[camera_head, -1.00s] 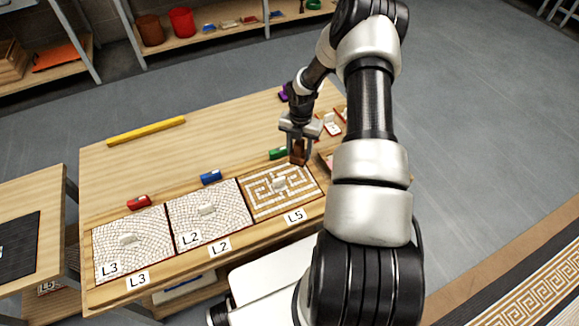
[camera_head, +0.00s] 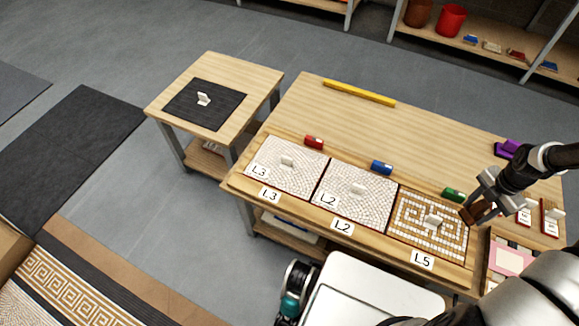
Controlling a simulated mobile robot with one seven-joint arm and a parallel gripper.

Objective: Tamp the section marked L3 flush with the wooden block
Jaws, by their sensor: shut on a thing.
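The panel section marked L3 (camera_head: 300,176) is a pale mosaic square at the left end of the row on the wooden table. My gripper (camera_head: 476,210) is at the right end of the row, beside the right edge of section L5, far from L3. It is shut on a brown wooden block (camera_head: 469,215), held tilted. Whether the block touches anything beneath it I cannot tell.
Section L2 (camera_head: 372,213) and the patterned section L5 (camera_head: 405,225) lie to the right of L3. Red (camera_head: 314,142), blue (camera_head: 381,167) and green (camera_head: 453,195) blocks stand behind the sections. A yellow bar (camera_head: 359,93) lies at the back. A small side table (camera_head: 246,73) stands left.

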